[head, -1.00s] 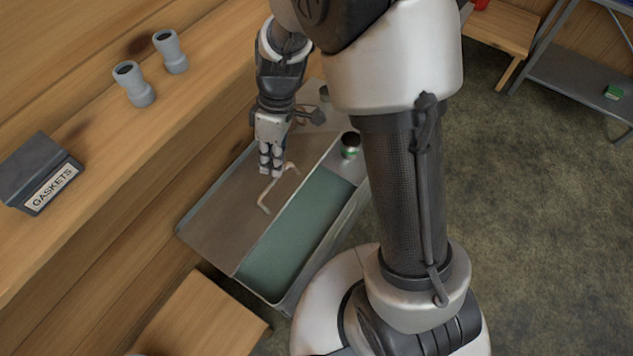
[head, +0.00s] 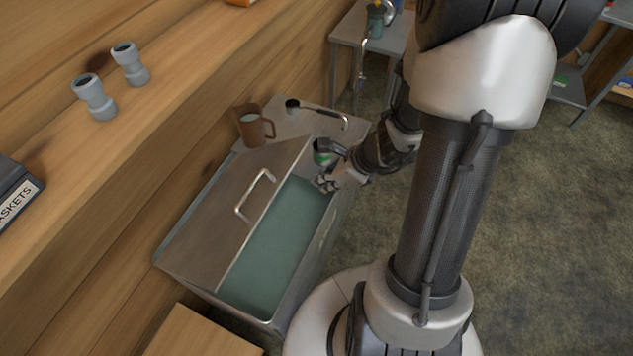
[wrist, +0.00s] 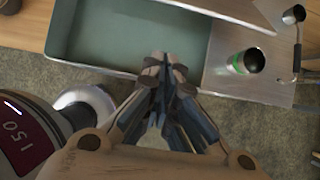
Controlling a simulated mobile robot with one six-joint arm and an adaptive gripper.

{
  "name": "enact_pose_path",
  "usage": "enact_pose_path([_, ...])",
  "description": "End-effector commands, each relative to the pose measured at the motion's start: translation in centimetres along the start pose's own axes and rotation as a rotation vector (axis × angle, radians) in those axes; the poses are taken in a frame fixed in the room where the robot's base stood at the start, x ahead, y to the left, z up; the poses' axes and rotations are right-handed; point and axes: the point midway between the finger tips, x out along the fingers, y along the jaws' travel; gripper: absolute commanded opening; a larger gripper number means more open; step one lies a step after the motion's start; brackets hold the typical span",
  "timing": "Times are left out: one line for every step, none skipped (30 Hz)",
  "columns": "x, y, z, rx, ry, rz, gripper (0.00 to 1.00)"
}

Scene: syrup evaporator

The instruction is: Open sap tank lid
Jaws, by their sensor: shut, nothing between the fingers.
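The sap tank (head: 270,322) is a long grey metal tank along the wooden wall, holding blue-green liquid. Its flat metal lid (head: 205,235) with a bent bar handle (head: 243,207) lies over the left part, and the right part is uncovered. In the wrist view the open tank (wrist: 120,38) shows at the upper left. My gripper (head: 324,184) is at the right edge of the tank opening, away from the handle. In the wrist view my gripper (wrist: 166,62) is shut and empty, its fingertips near the tank's rim.
A green-banded can (head: 322,152) stands on the tank's far end beside my gripper. A brown mug (head: 252,130) and a dark-cupped ladle (head: 293,106) are there too. Grey pipe fittings (head: 95,98) sit on the left shelf.

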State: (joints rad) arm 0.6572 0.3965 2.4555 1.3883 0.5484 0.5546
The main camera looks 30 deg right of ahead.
Motion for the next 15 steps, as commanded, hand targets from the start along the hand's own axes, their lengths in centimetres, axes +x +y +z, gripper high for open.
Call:
enact_pose_path([1.5, 0.2, -0.2, -0.002, 0.001, 0.005, 0.00])
enact_pose_path([2.1, 0.2, -0.3, -0.002, 0.001, 0.006, 0.00])
enact_pose_path([3.0, 0.2, -0.3, -0.004, 0.002, 0.006, 0.00])
enact_pose_path([3.7, 0.2, -0.3, -0.003, 0.002, 0.006, 0.00])
enact_pose_path([4.4, 0.2, -0.3, -0.003, 0.002, 0.006, 0.00])
enact_pose_path([5.3, 0.2, -0.3, -0.006, 0.002, 0.006, 0.00])
enact_pose_path([6.0, 0.2, -0.3, -0.004, 0.002, 0.006, 0.00])
enact_pose_path([6.6, 0.2, -0.3, -0.005, 0.002, 0.006, 0.00])
enact_pose_path([7.4, 0.2, -0.3, -0.007, 0.001, 0.006, 0.00])
enact_pose_path([8.0, 0.2, -0.3, -0.005, 0.001, 0.006, 0.00])
enact_pose_path([8.6, 0.2, -0.3, -0.006, 0.002, 0.007, 0.00])
enact_pose_path([8.3, 0.1, 0.5, -0.009, 0.000, 0.003, 0.00])
enact_pose_path([7.7, 0.1, 1.2, -0.011, -0.001, 0.001, 0.00])
enact_pose_path([7.4, 0.1, 1.7, -0.011, -0.001, 0.001, 0.00])
enact_pose_path([7.2, 0.1, 2.3, -0.011, -0.001, 0.001, 0.00])
